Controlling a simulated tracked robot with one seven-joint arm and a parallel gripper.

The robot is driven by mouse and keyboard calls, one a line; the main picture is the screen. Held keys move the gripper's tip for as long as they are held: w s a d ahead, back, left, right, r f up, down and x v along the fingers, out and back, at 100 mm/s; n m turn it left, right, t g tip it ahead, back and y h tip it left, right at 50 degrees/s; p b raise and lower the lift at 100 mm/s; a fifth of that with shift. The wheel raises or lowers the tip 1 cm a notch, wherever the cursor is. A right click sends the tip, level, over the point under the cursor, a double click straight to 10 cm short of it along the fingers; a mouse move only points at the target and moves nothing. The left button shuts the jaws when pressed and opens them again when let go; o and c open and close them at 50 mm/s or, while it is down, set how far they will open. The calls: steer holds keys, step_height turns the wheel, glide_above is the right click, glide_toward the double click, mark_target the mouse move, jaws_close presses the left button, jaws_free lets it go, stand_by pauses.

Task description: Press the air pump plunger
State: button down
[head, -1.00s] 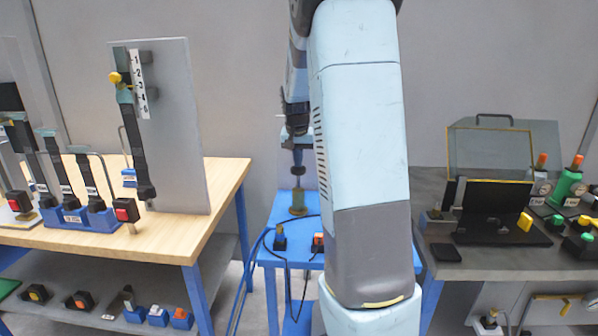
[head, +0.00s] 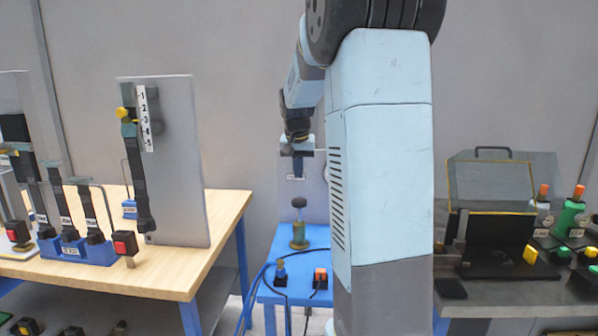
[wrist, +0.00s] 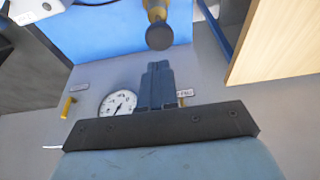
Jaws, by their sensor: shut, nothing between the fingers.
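The air pump (head: 299,238) stands on a blue stand, a brass-coloured body with a thin rod and a dark round plunger knob (head: 298,202) on top. The knob also shows in the wrist view (wrist: 159,37), just beyond my fingertips. My gripper (head: 297,177) points down above the knob, with a visible gap between them. In the wrist view its fingers (wrist: 158,66) are together and hold nothing. The rod below the knob looks extended and upright.
The blue stand (head: 262,244) also carries small switches with cables. A panel with a round gauge (wrist: 118,103) is behind the pump. A wooden bench (head: 180,270) with levers is at the left. A grey bench (head: 505,293) with a case and bottles is at the right.

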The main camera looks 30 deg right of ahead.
stand_by(0.4)
step_height(320, 180, up, 5)
glide_above(299, 200)
steer(key=s+a, duration=0.2)
steer(key=s, duration=0.1)
steer(key=shift+r, duration=0.1)
steer(key=shift+d, duration=0.1)
steer(key=x, duration=1.2)
steer(key=shift+s+a+f, duration=0.25)
steer(key=shift+a+f, duration=0.05)
steer(key=shift+f, duration=0.75)
